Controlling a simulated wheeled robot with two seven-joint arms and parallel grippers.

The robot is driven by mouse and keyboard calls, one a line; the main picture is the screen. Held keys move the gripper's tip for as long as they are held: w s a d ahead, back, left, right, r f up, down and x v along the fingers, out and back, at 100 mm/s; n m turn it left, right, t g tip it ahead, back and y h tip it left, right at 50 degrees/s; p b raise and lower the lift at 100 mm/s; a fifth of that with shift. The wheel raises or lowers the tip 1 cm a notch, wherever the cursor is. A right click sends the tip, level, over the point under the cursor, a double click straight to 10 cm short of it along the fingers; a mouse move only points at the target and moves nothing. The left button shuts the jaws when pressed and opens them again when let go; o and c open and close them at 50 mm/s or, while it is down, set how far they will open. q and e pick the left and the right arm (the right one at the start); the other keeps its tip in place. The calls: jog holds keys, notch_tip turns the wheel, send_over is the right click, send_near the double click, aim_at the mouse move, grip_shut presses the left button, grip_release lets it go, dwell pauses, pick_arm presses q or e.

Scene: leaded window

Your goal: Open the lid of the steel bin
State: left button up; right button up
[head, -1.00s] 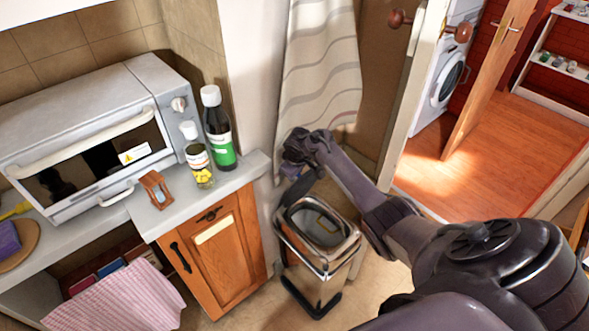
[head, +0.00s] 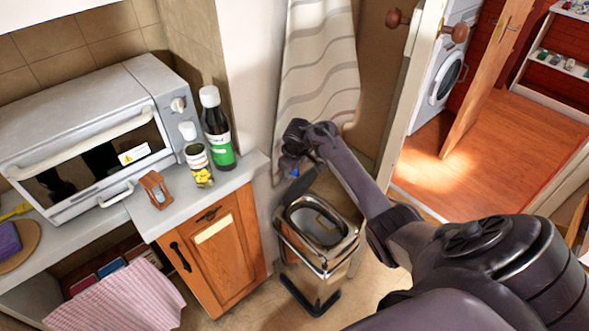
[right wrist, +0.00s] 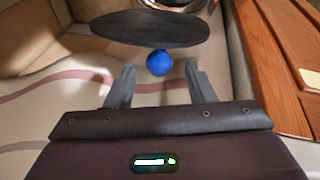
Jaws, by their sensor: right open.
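The steel bin (head: 312,268) stands on the floor beside the wooden cabinet, its top opening uncovered with an inner rim and a handle showing. Its dark lid (head: 299,187) is raised steeply at the back of the opening, seen nearly edge-on. In the right wrist view the lid (right wrist: 150,28) is a dark oval, with a blue knob (right wrist: 157,62) in front of it. My right gripper (head: 297,158) is behind the raised lid. Its fingers (right wrist: 157,74) are open on either side of the knob, with gaps at both sides. My left gripper is out of view.
The cabinet (head: 225,255) and counter end stand close to the bin's left. A curtain (head: 318,70) hangs behind my right gripper. Bottles (head: 218,135) stand near the counter's edge. Open floor lies right, through the doorway.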

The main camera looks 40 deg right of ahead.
jog(key=shift+v, duration=1.65)
